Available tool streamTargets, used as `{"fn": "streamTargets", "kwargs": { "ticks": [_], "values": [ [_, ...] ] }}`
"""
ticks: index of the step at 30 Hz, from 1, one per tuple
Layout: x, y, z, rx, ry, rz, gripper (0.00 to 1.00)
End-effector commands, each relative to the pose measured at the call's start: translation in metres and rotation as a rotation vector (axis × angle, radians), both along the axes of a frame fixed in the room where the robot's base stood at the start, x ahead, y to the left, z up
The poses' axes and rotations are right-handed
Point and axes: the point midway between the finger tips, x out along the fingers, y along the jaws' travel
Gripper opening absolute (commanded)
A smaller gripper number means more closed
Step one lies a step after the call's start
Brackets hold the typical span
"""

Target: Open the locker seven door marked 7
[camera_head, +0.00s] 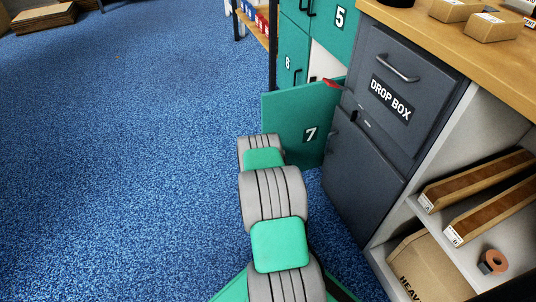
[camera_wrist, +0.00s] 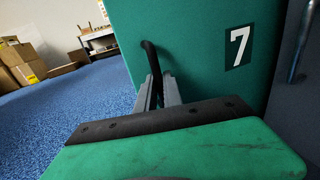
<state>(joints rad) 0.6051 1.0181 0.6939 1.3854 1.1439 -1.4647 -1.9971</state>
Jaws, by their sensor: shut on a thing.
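The locker seven door (camera_head: 292,121) is green with a white 7 on a black plate, and it stands swung out from the locker bank, ajar. In the wrist view the door (camera_wrist: 190,50) fills the upper middle, its number to the right. Its black bar handle (camera_wrist: 152,58) is upright near the door's left edge. My gripper (camera_wrist: 160,88) is shut on this handle, its two grey fingers around the lower part. In the head view my arm covers the gripper and the handle. A pale locker interior and something red (camera_head: 333,84) show above the door.
The dark grey drop box cabinet (camera_head: 375,115) stands close to the right of the door. Locker doors 8 (camera_head: 290,64) and 5 (camera_head: 335,22) are shut. A wooden counter with cartons (camera_head: 492,26) is at upper right. Blue floor (camera_head: 130,130) is open to the left.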

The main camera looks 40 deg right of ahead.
Motion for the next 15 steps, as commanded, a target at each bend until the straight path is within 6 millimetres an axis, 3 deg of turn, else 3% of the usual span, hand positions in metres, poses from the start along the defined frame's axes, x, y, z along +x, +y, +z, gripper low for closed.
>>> {"fn": "streamTargets", "kwargs": {
  "ticks": [10, 11, 15],
  "values": [
    [-0.0029, -0.0062, 0.0021, -0.002, -0.002, -0.018, 0.0],
    [-0.0028, -0.0061, 0.0021, -0.002, -0.002, -0.017, 0.13],
    [-0.0008, -0.0034, 0.0019, -0.002, -0.002, -0.011, 0.2]
  ]
}}
